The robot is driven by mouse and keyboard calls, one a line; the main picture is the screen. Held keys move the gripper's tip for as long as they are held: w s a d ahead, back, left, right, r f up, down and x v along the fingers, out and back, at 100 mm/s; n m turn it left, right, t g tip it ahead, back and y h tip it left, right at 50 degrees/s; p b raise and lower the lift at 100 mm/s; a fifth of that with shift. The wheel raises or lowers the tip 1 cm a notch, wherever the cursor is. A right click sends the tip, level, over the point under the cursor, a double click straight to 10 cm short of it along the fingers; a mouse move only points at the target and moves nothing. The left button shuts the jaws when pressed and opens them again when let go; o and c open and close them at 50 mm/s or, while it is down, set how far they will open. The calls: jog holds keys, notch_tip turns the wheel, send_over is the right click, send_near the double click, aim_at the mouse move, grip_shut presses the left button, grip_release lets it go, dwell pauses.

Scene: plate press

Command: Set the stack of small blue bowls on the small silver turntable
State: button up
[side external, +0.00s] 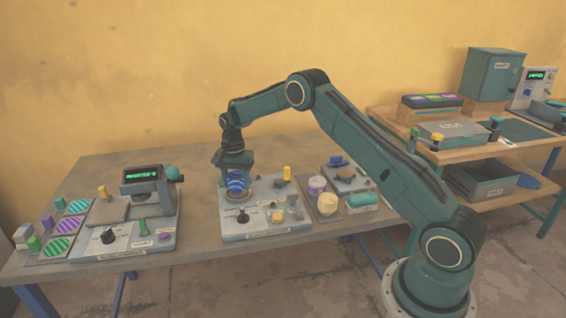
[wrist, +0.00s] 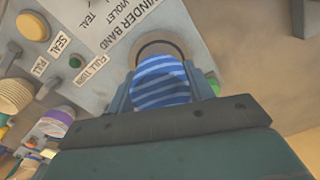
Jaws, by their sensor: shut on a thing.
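The stack of small blue bowls (side external: 237,183), seen as a blue-and-white striped bowl (wrist: 162,82) in the wrist view, sits between the fingers of my gripper (side external: 236,176). My gripper is shut on the stack, pointing down over the left back part of a grey panel. In the wrist view, my gripper's fingers (wrist: 160,88) flank the bowl. A round ring-edged disc (wrist: 161,46), seemingly the small silver turntable, shows just beyond the bowl and is mostly hidden by it. Whether the stack touches the disc I cannot tell.
The grey panel (side external: 268,229) carries a black knob (side external: 242,216), a yellow post (side external: 287,174) and labels. A press with a green display (side external: 143,173) stands left. Cups and a teal roll (side external: 363,201) lie right. Bare tabletop (side external: 200,190) lies between press and panel.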

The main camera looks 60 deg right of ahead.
jog(key=shift+f, duration=0.5)
dwell(0.8)
jog(key=o, duration=1.1)
jog(key=shift+r, duration=0.1)
notch_tip(320, 180, up, 12)
jog(key=shift+r, duration=0.85)
